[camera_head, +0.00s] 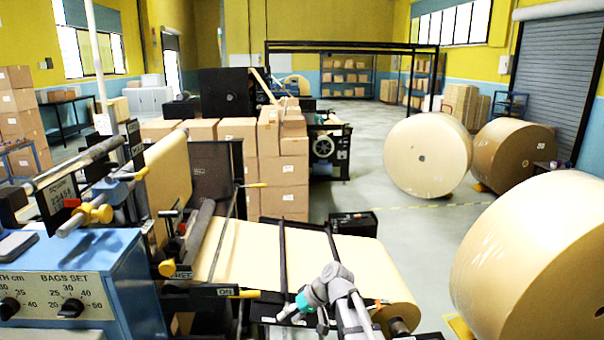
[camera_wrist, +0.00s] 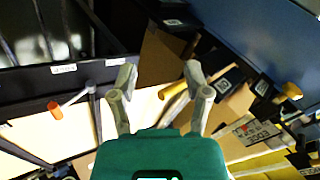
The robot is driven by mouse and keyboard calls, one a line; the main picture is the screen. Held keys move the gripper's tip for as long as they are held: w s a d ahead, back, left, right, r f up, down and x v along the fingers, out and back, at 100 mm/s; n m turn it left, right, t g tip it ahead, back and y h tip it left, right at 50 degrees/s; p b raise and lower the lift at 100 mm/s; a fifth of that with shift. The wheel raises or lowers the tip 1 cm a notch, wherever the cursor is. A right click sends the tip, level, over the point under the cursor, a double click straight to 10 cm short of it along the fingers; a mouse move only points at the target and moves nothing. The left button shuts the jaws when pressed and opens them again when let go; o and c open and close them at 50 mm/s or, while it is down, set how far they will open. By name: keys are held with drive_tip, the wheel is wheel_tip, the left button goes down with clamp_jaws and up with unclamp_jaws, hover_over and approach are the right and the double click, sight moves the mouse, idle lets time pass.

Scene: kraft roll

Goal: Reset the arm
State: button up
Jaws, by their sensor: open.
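My gripper (camera_head: 290,312) is low in the middle of the head view, in front of the bag machine. Its grey arm links show at the bottom edge, with a teal part near the fingers. In the wrist view my gripper (camera_wrist: 158,76) has its two grey fingers spread apart with nothing between them. A cream paper web (camera_wrist: 150,108) shows behind the fingers. A yellow handle (camera_wrist: 176,88) appears close to the right finger; I cannot tell whether they touch.
A blue control panel (camera_head: 65,280) with dials stands at left. The machine's paper roll (camera_head: 398,318) is right of my arm. A large kraft roll (camera_head: 540,260) stands at far right, two more behind. Stacked cartons (camera_head: 283,175) stand behind the machine. Grey floor between is clear.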

drive_tip(key=s+d+f+m+h+b, duration=0.1)
drive_tip(key=s+d+f+h+b, duration=0.1)
drive_tip(key=s+d+f+b, duration=0.1)
drive_tip(key=s+d+f+m+h+b, duration=0.2)
drive_tip(key=s+d+f, duration=0.3)
drive_tip(key=d, duration=0.5)
drive_tip(key=s+d+f+m+h+b, duration=0.1)
drive_tip(key=s+d+f+h+b, duration=0.3)
drive_tip(key=d+f, duration=0.3)
drive_tip(key=shift+s+d+f+m+b, duration=0.25)
drive_tip(key=shift+f+m+b, duration=0.2)
drive_tip(key=shift+f, duration=0.1)
